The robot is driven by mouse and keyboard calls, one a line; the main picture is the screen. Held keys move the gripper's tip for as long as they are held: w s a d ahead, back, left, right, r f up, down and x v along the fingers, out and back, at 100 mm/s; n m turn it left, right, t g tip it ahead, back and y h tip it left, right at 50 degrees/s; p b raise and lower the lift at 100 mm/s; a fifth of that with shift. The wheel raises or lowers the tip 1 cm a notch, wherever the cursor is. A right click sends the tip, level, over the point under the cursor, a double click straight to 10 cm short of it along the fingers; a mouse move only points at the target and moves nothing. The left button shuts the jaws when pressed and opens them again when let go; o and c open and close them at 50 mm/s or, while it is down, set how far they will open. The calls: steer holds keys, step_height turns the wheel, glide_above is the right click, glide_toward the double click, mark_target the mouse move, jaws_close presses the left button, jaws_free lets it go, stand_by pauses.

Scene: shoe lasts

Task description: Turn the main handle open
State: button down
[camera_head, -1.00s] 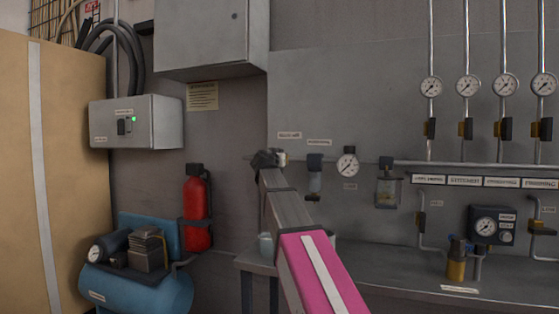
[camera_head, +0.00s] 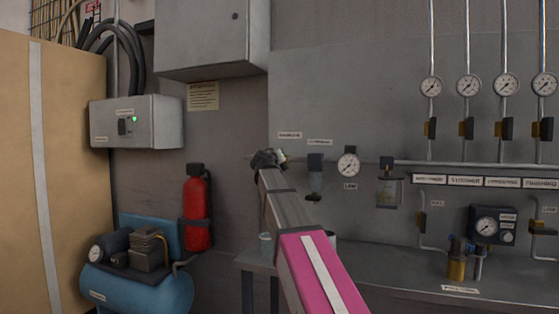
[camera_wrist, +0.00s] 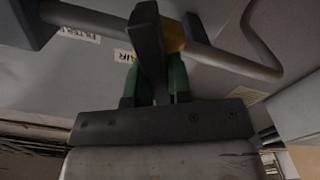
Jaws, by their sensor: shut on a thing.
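The main handle (camera_wrist: 147,38) is a dark grey bar on a yellow valve body (camera_wrist: 174,36), set in a grey pipe (camera_wrist: 235,60). In the wrist view the bar lies across the line of the pipe. My gripper (camera_wrist: 153,88) has green fingers, one on each side of the bar's near end, closed on it. In the head view my gripper (camera_head: 268,159) is at the wall, left of the round gauge (camera_head: 348,165). There my own arm and gripper hide most of the handle and valve.
A filter unit (camera_head: 315,175) hangs just right of my gripper. A grey cabinet (camera_head: 211,38) is above, and a red extinguisher (camera_head: 197,208) and blue compressor (camera_head: 137,283) stand left. A grey workbench (camera_head: 430,275) runs below right. Several gauges and pipes line the wall.

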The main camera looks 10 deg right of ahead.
steer(key=n, duration=0.6)
steer(key=shift+a+f, duration=0.2)
steer(key=n, duration=0.6)
steer(key=shift+w+f, duration=0.1)
steer(key=shift+f, duration=0.15)
steer(key=c, duration=1)
jaws_free()
steer(key=shift+c, duration=0.2)
steer(key=shift+a, duration=0.1)
steer(key=v, duration=1)
steer(key=shift+s+a, duration=0.15)
steer(key=shift+s, duration=0.2)
